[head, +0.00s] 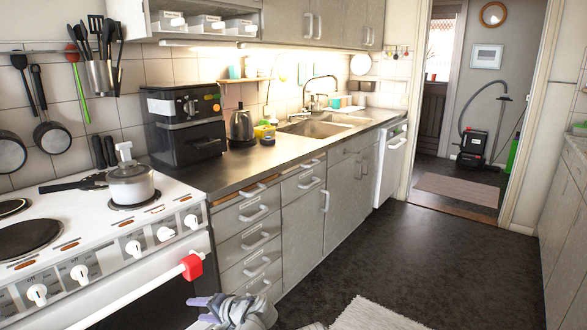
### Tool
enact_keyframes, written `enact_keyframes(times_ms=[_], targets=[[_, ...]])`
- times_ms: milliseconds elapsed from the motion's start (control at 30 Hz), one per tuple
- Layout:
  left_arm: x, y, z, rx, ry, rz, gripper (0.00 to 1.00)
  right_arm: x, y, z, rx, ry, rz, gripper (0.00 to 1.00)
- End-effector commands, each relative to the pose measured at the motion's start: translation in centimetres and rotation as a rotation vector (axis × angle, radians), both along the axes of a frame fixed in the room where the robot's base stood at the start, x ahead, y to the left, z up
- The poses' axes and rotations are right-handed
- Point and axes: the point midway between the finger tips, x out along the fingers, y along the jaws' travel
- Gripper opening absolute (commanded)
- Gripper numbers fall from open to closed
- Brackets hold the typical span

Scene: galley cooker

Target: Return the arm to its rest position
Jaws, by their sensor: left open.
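My left gripper (198,310) shows at the bottom edge of the head view, left of centre. Its grey body is partly cut off by the frame, and its purple fingers point left. The fingers are apart, with nothing seen between them. In the picture it lies below the red block (192,266) on the cooker's front handle, in front of the lower drawers. It appears apart from the cooker and the cabinets. My right gripper is not in view.
The white cooker (120,272) stands at left, with a lidded pot (131,184) on a back plate. Grey drawers and cabinets (302,215) run along the counter. A pale rug (378,316) lies on the dark floor (430,258). The floor toward the doorway is clear.

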Motion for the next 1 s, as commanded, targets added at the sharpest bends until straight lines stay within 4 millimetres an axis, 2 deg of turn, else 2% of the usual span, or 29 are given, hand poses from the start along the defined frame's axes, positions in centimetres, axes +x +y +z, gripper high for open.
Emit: enact_keyframes(times_ms=[100,200,300,400,600,800,1000], targets=[[-2.5,0.5,-3.5,-0.183,0.054,0.070,0.56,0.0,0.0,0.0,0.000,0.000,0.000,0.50],[-4.8,-0.1,-6.6,-0.379,0.111,0.136,0.56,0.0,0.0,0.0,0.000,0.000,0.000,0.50],[-6.7,-1.3,-8.8,-0.546,0.156,0.184,0.56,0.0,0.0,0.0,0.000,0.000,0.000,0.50],[-8.0,-2.5,-10.1,-0.674,0.191,0.218,0.56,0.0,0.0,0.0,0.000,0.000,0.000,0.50],[-10.0,-4.9,-11.4,-0.878,0.242,0.263,0.56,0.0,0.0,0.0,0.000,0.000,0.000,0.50],[-11.4,-7.2,-11.8,-1.052,0.283,0.294,0.56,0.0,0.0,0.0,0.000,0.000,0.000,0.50],[-12.7,-10.6,-11.9,-1.007,0.355,0.230,0.56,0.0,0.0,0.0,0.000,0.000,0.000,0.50]])
